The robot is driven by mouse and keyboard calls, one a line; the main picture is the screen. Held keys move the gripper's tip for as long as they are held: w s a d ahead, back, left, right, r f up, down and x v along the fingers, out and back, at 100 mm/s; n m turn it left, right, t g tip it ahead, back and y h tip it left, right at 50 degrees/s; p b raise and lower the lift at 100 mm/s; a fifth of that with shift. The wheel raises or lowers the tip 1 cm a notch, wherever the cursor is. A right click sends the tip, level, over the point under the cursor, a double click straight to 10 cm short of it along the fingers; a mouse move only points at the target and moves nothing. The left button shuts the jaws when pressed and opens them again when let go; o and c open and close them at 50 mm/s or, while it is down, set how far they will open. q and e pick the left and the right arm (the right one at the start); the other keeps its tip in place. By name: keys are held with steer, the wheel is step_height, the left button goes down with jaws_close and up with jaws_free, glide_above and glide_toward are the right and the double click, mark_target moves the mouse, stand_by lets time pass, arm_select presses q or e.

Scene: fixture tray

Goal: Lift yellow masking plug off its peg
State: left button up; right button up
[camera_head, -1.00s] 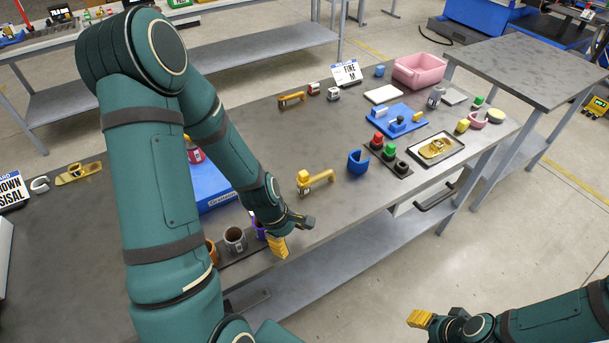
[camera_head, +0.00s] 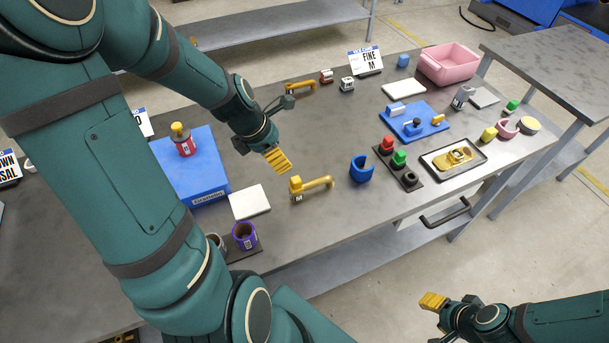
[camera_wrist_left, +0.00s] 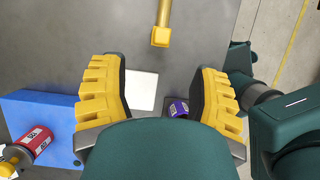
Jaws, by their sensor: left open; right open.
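A small yellow plug (camera_head: 295,183) sits on the left end of a gold handle-shaped bracket (camera_head: 318,185) on the grey table. In the left wrist view the plug (camera_wrist_left: 160,37) shows at the top middle, at the near end of the gold bar, beyond my fingertips. My left gripper (camera_head: 274,159) is open and empty, above the table, up and left of the plug in the head view. In the left wrist view its two fingers (camera_wrist_left: 155,88) are wide apart. A peg under the plug is hidden. My right gripper (camera_head: 433,301) is open and empty, off the table's front edge.
A white pad (camera_head: 249,202), a purple cup (camera_head: 244,236) and a blue box (camera_head: 187,162) with a red bottle (camera_head: 182,141) lie left of the bracket. A blue open ring (camera_head: 361,168) and a dark plug strip (camera_head: 412,178) stand to its right. Bare table lies behind the bracket.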

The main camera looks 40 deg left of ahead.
mark_target(295, 179)
arm_select(q)
steer(key=b+x, duration=0.1)
steer(key=x, duration=0.2)
steer(key=b+x, duration=0.1)
steer(key=x, duration=0.3)
steer(key=shift+s+f, duration=0.15)
steer(key=shift+f, duration=0.2)
steer(key=shift+d+f, duration=0.15)
steer(key=shift+f, duration=0.4)
steer(key=b+x, duration=0.1)
steer(key=x, duration=0.3)
steer(key=shift+f, duration=0.1)
steer(key=c, duration=1)
